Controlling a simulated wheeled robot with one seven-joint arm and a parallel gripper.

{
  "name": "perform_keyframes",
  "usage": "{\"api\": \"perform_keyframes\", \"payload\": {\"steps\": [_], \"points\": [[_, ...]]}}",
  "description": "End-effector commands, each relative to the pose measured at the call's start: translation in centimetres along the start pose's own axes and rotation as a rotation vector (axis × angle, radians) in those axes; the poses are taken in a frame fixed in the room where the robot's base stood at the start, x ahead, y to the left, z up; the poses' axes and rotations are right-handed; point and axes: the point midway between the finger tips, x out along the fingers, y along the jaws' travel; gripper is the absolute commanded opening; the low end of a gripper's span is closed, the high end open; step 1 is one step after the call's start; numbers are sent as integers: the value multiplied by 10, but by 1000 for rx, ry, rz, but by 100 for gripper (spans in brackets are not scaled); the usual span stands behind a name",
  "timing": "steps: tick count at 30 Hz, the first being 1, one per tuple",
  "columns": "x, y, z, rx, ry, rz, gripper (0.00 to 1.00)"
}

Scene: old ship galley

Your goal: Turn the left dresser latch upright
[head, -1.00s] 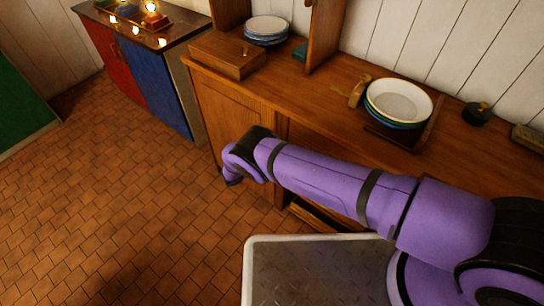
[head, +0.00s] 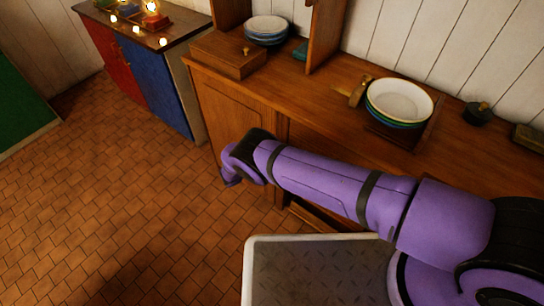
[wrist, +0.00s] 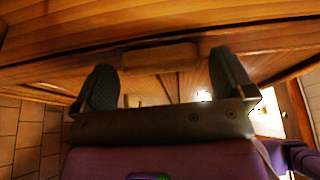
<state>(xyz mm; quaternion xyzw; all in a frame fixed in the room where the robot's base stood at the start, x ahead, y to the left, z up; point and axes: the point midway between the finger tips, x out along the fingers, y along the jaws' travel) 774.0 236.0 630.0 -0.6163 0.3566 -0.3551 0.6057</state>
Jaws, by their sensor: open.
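The wooden dresser (head: 235,118) stands along the white plank wall in the head view, with its left door front partly hidden by my arm. In the wrist view a short wooden bar (wrist: 160,57), which looks like the latch, lies crosswise in the picture against the dresser's wood. My gripper (wrist: 163,74) is open, with one dark finger on each side of the bar. Whether the fingers touch the bar I cannot tell. In the head view the gripper and the latch are hidden behind my purple arm.
On the dresser top are a wooden box (head: 228,55), stacked plates (head: 267,28), a stack of bowls (head: 400,102) and a dark lidded pot (head: 477,113). A blue and red cabinet (head: 155,85) with lit candles stands at left. The tiled floor (head: 110,190) is clear.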

Motion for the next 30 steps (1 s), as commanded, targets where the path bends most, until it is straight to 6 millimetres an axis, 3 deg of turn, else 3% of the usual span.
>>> {"api": "perform_keyframes", "payload": {"steps": [15,21,30], "points": [[-87,1,0,0,-2,2,100],[-101,1,0,-1,-1,1,100],[-103,0,0,-2,-1,1,100]]}}
